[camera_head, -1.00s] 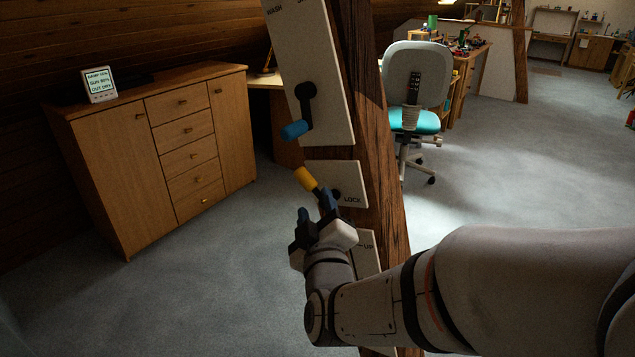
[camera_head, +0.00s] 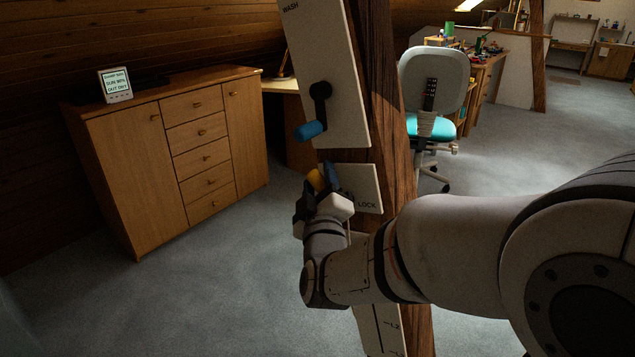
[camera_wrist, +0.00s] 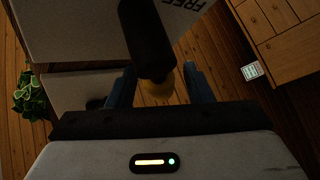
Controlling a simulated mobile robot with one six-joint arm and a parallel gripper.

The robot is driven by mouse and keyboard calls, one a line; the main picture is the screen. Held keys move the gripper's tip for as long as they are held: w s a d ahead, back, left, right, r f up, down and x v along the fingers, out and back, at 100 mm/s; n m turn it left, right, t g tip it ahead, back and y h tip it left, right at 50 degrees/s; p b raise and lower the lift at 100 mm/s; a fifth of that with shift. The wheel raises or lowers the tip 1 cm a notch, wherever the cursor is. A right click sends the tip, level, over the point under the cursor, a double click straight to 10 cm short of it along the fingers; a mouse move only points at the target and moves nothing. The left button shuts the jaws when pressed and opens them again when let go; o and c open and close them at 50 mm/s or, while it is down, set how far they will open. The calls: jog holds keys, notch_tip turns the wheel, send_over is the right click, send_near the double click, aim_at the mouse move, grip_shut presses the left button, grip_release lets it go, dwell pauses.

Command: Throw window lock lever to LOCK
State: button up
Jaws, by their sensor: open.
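The lock lever with its yellow grip (camera_head: 316,181) is on the small pale plate marked LOCK (camera_head: 366,190), fixed to the timber post. In the head view my gripper (camera_head: 325,178) is at the grip and hides part of it and the lever's pivot. In the wrist view my open gripper (camera_wrist: 162,88) has one finger on each side of a dim yellow end (camera_wrist: 168,87). I cannot tell whether the fingers touch it. A dark cylinder crosses above that end in the wrist view.
A larger plate (camera_head: 335,60) marked WASH, with a blue-handled crank (camera_head: 311,131), is just above. Another plate (camera_head: 380,325) is below. The timber post (camera_head: 396,150) stands behind my arm. A wooden cabinet (camera_head: 205,157) is left, an office chair (camera_head: 435,75) right. Floor between is clear.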

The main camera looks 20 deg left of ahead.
jog(key=shift+c, duration=0.3)
grip_shut()
